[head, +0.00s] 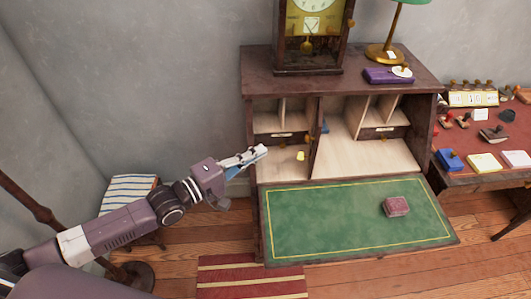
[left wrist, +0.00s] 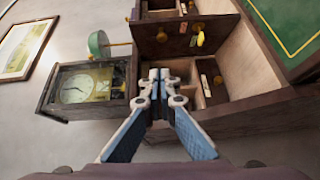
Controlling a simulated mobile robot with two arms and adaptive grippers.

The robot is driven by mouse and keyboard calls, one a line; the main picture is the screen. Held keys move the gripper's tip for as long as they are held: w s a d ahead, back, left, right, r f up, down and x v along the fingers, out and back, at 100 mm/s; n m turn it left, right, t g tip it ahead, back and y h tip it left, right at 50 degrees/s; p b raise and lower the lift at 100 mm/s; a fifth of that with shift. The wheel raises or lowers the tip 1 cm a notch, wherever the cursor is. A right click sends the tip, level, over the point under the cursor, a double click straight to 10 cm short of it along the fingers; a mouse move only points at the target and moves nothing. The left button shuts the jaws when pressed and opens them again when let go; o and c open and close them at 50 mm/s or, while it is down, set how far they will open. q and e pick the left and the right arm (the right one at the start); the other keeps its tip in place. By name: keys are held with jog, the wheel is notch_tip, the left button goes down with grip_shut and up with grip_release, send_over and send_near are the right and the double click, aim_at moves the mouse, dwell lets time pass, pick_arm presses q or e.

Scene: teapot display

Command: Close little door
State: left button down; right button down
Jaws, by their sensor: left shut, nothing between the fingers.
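The little door (head: 314,130) is a narrow dark wooden panel in the middle of the writing desk. In the left wrist view a dark panel with yellow knobs, probably this door (left wrist: 180,40), is beyond the fingers. My left gripper (head: 262,152) is shut and empty at the desk's left side, left of the door and apart from it. Its closed fingertips also show in the left wrist view (left wrist: 160,76). My right gripper is out of view.
The green drop leaf (head: 340,222) is down and carries a reddish box (head: 396,206). A clock (head: 310,40), a lamp (head: 388,53) and a purple stamp pad (head: 388,75) stand on the desk top. A side table (head: 480,180) is at right, a striped stool (head: 128,190) at left.

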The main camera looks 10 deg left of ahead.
pick_arm(q)
jog(key=s+d+b+x, duration=0.1)
jog(key=d+b+x, duration=0.1)
jog(key=x, duration=0.9)
jog(key=shift+s+f+b, duration=0.25)
jog(key=shift+b, duration=0.3)
jog(key=shift+d+r, duration=0.1)
jog(key=shift+d, duration=0.1)
jog(key=shift+s+d+n+t+y+p, duration=0.15)
jog(key=shift+d+n+t+y+p, duration=0.15)
jog(key=shift+y+p, duration=0.1)
jog(key=shift+d+y, duration=0.25)
jog(key=shift+y, duration=0.05)
